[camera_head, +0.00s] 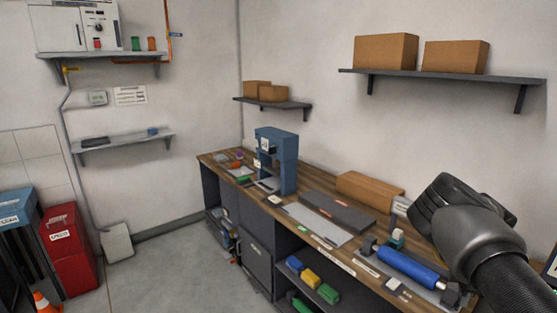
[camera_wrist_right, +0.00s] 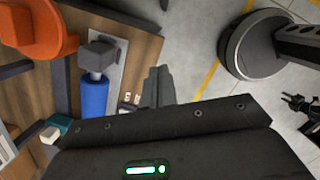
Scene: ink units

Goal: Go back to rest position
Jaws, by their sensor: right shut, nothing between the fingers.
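My right arm comes in from the right in the head view, over the right end of the workbench (camera_head: 340,262). My right gripper (camera_head: 399,206) is partly hidden by its own wrist there. In the right wrist view the fingers of my right gripper (camera_wrist_right: 158,87) are together with nothing between them. They are beside the blue roller (camera_wrist_right: 95,95) in that picture and do not hold it. My left gripper does not show in the head view. A small dark jaw-like part (camera_wrist_right: 299,103) at the right edge of the wrist view may be it, too small to read.
The blue roller (camera_head: 408,264) lies on the bench near my right arm. A dark flat panel (camera_head: 338,211), a brown box (camera_head: 368,188) and a blue press (camera_head: 277,160) stand farther along. Wall shelf (camera_head: 440,78) holds boxes above. Open floor (camera_head: 180,270) lies left of the bench.

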